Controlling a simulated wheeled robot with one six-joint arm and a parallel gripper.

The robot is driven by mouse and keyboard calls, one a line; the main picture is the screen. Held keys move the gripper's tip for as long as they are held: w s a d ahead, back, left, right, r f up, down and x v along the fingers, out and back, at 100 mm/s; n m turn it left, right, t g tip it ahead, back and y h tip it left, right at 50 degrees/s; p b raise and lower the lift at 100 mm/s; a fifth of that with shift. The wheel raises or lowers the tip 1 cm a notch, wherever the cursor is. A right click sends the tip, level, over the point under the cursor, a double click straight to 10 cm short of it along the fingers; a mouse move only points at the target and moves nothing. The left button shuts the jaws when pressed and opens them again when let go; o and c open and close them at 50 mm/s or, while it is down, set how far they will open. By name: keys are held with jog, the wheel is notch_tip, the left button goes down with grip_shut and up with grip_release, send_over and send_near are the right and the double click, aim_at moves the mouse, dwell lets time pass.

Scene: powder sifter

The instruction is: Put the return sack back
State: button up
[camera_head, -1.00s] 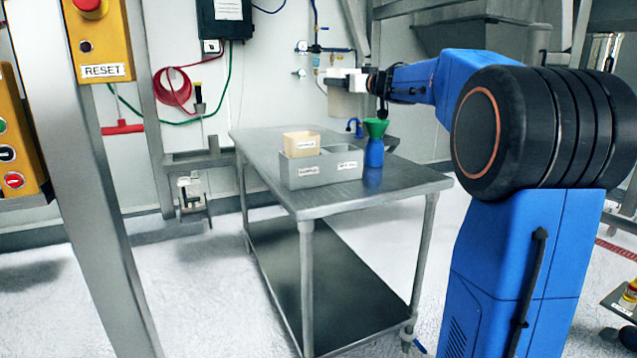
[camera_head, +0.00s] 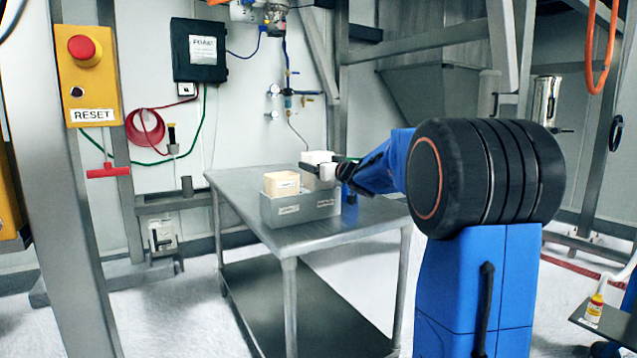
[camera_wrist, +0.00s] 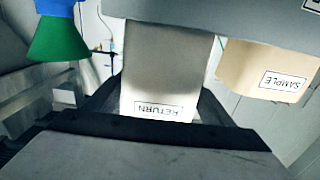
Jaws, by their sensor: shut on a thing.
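The return sack is a pale, block-shaped sack (camera_head: 317,157) with a RETURN label, which reads upside down in the wrist view (camera_wrist: 165,70). My gripper (camera_head: 328,172) is shut on it, with dark fingers on both sides of it in the wrist view. The sack is at the right compartment of the grey two-part bin (camera_head: 290,212) on the table. In the wrist view, its far end passes behind the bin's wall (camera_wrist: 240,18). Whether it touches the compartment floor is hidden. The tan sample sack (camera_head: 283,182) stands in the left compartment.
A steel table (camera_head: 335,232) carries the bin. A blue container (camera_head: 350,207) stands right of the bin; a green funnel (camera_wrist: 57,40) sits on it, mostly hidden by my arm in the head view. A post with a RESET box (camera_head: 92,75) stands at left.

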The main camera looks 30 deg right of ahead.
aim_at(319, 181)
jog(key=shift+f, duration=2.75)
jog(key=shift+f, duration=0.1)
jog(key=o, duration=1.1)
